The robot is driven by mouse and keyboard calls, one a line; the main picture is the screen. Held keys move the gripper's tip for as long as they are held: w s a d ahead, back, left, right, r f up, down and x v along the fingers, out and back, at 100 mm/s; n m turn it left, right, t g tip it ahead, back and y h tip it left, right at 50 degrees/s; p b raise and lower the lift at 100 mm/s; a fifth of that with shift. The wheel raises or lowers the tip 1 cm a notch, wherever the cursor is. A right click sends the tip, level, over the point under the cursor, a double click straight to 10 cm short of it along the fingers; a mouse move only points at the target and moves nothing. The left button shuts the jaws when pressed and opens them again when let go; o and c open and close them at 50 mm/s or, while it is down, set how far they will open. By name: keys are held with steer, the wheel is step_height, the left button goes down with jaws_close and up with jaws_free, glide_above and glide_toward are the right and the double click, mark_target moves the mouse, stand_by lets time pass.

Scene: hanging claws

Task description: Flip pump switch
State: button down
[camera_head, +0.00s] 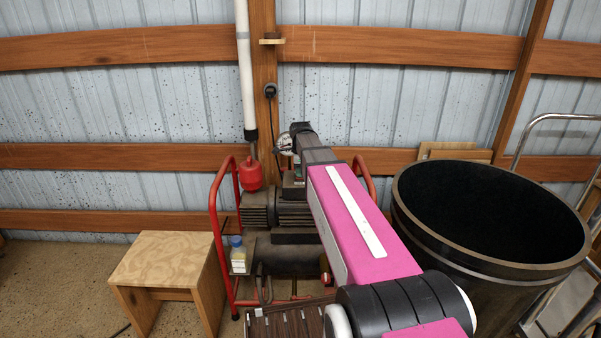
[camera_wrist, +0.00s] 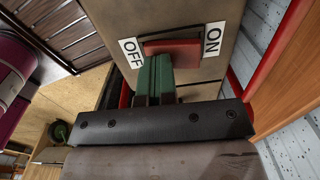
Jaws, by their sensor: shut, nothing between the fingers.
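The pump (camera_head: 292,215) stands inside a red tube frame (camera_head: 218,200) in the head view, partly hidden behind my pink arm. In the wrist view, the pump switch (camera_wrist: 188,49) is a red rocker on a grey-brown box face (camera_wrist: 185,20). An OFF label (camera_wrist: 132,53) is on its left and an ON label (camera_wrist: 213,40) on its right. My gripper (camera_wrist: 156,60) is shut and empty, its green fingers together. The fingertips overlap the rocker's lower edge, toward the OFF side. I cannot tell whether they touch it or which way the rocker is set.
A large black barrel (camera_head: 440,260) stands right of my arm. A wooden stool (camera_head: 170,262) is at the left, with open floor around it. A red float-like part (camera_head: 250,174) hangs below a white pipe (camera_head: 245,75). A small bottle (camera_head: 238,256) is on the frame's left side.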

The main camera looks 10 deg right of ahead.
steer(key=shift+w, duration=0.1)
steer(key=shift+w+d+r, duration=0.15)
steer(key=shift+w+r, duration=0.15)
steer(key=shift+w, duration=0.35)
